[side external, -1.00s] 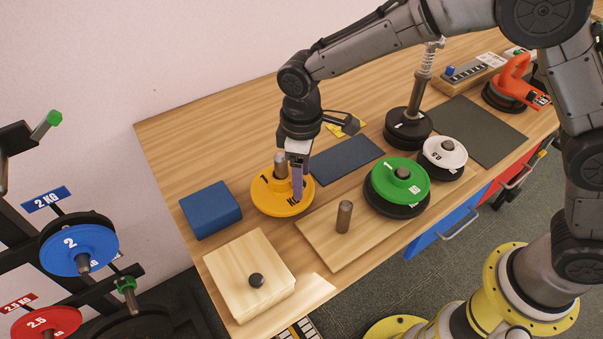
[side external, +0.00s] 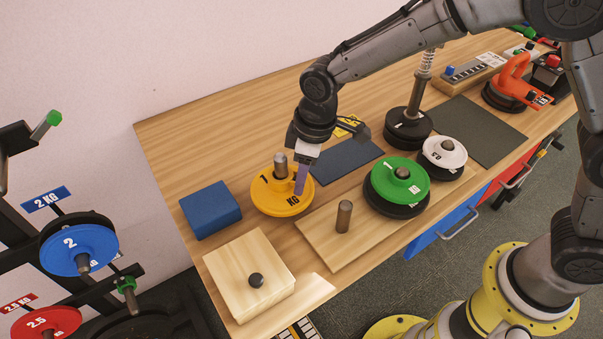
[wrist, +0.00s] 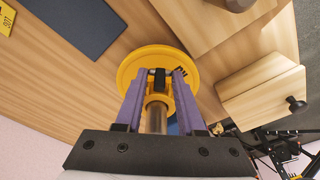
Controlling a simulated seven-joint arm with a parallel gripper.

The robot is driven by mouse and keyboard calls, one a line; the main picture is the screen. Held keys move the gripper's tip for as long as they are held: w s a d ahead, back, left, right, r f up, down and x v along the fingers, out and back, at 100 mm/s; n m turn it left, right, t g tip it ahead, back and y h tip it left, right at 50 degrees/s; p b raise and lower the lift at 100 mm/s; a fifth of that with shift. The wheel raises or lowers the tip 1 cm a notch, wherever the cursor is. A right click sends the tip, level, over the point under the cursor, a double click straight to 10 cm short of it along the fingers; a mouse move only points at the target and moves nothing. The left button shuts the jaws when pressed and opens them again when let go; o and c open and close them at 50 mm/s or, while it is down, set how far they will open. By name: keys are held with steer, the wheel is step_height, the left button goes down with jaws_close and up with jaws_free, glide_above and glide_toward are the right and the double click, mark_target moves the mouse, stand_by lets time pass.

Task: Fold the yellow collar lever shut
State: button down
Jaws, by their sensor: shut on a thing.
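The yellow 1 KG plate (side external: 268,203) lies flat on the bench with a grey metal post (side external: 280,163) standing up through its middle. In the wrist view the yellow collar (wrist: 157,99) rings the post (wrist: 156,121) just above the plate. The collar's lever, with a dark part (wrist: 159,79), lies between my purple fingertips, which partly hide it. My gripper (side external: 299,190) is tilted, its tips low over the plate, right of the post. In the wrist view my gripper (wrist: 160,74) has its fingers apart, shut on the lever from both sides. The lever's exact angle is hard to tell.
A blue block (side external: 210,209) stands left of the plate. A wooden base with a bare peg (side external: 343,217) and a green plate (side external: 398,180) is to the right. A wooden box with a black knob (side external: 256,280) is in front. A dark mat (side external: 345,158) lies behind.

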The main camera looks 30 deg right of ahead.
steer(key=shift+s+f+t+y, duration=0.1)
steer(key=shift+f+t+y, duration=0.05)
steer(key=shift+t+y, duration=0.75)
steer(key=shift+d, duration=0.1)
steer(key=c, duration=0.5)
jaws_free()
steer(key=v, duration=1.3)
steer(key=shift+s+d+r, duration=0.1)
steer(key=shift+r, duration=0.3)
